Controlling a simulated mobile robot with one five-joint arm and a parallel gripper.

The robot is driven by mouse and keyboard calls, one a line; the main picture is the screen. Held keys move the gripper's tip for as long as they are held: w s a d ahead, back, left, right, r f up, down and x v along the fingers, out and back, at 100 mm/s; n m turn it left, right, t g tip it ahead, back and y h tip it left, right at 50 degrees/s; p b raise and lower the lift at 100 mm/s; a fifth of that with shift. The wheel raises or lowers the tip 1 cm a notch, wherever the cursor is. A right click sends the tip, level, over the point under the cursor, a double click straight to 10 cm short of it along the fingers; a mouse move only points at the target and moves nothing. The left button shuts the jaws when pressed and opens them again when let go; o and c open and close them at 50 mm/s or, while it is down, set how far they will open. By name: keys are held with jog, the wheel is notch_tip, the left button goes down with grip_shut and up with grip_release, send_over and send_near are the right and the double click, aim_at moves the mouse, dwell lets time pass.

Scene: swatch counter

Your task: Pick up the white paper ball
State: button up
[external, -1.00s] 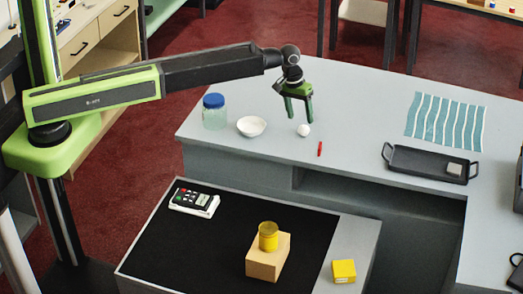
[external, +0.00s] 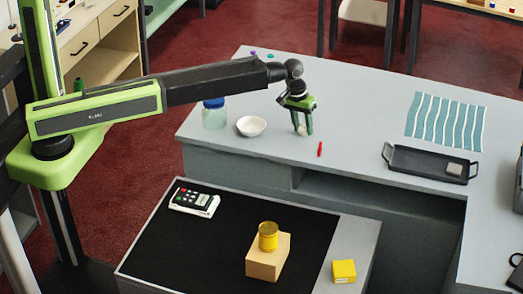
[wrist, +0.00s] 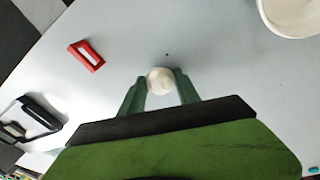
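The white paper ball (wrist: 160,81) lies on the grey counter and shows between the two green fingers of my gripper (wrist: 161,88) in the wrist view. The gripper is open around the ball.
A red object (external: 320,149) lies close to the right of the gripper. A white bowl (external: 251,126) and a blue-lidded jar (external: 214,115) stand to the left. A black tray (external: 425,165) and a striped blue cloth (external: 445,121) lie further right. Two small coloured pieces lie at the back.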

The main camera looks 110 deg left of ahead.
aim_at(305, 127)
grip_shut()
dwell(0.4)
jog(key=shift+r+p, duration=0.3)
jog(key=r+p, duration=0.2)
jog(key=d+r+p, duration=0.1)
jog(key=r+p, duration=0.1)
jog(key=shift+r+p, duration=0.35)
jog(key=shift+p, duration=0.05)
jog(key=d+r+p, duration=0.5)
jog(key=d, duration=0.5)
jog(key=shift+w+d+r+p, duration=0.3)
jog(key=shift+w+d+r, duration=0.05)
jog(key=shift+w, duration=0.05)
